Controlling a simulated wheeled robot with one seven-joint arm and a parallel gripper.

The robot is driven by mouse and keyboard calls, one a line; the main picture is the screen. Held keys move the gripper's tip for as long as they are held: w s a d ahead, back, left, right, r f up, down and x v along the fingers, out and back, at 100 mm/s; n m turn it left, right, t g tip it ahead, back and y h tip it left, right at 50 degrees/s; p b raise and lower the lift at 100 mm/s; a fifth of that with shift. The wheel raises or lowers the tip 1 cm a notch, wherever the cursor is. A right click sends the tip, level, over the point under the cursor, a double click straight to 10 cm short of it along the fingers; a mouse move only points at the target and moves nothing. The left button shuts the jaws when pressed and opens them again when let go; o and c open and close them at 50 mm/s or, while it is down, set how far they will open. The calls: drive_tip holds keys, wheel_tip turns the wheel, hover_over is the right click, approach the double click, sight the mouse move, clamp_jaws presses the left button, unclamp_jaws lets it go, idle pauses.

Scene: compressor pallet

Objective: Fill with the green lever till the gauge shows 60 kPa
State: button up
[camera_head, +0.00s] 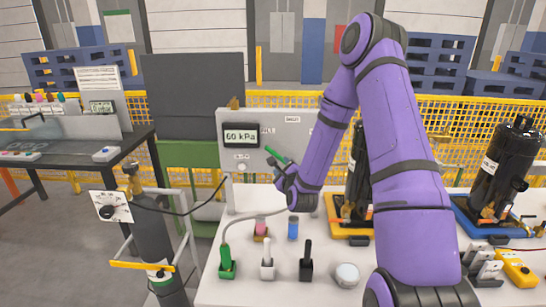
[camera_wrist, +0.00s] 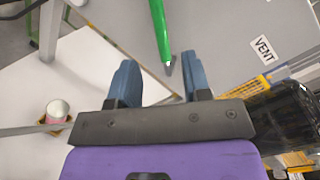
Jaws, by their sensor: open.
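The gauge (camera_head: 241,135) on the grey panel (camera_head: 232,178) reads 60 kPa in the head view. The green lever (camera_head: 274,155) sticks out at a slant from the panel, right of and below the gauge. It also shows in the wrist view (camera_wrist: 160,28), where its lower end lies ahead of and roughly between my fingers. My gripper (camera_wrist: 160,78) is open with nothing between its blue fingers. In the head view my gripper (camera_head: 282,172) is close to the lever's lower end, partly hidden by my wrist. Whether it touches the lever cannot be told.
A white bench (camera_head: 250,290) carries a green holder (camera_head: 227,268), white and black holders, and a round white knob (camera_head: 347,275). Black compressors stand at the right (camera_head: 503,165) and behind my arm. A gas cylinder (camera_head: 152,240) with a hose stands left of the bench.

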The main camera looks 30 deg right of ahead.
sight(277, 156)
drive_tip(key=x, duration=1)
clamp_jaws()
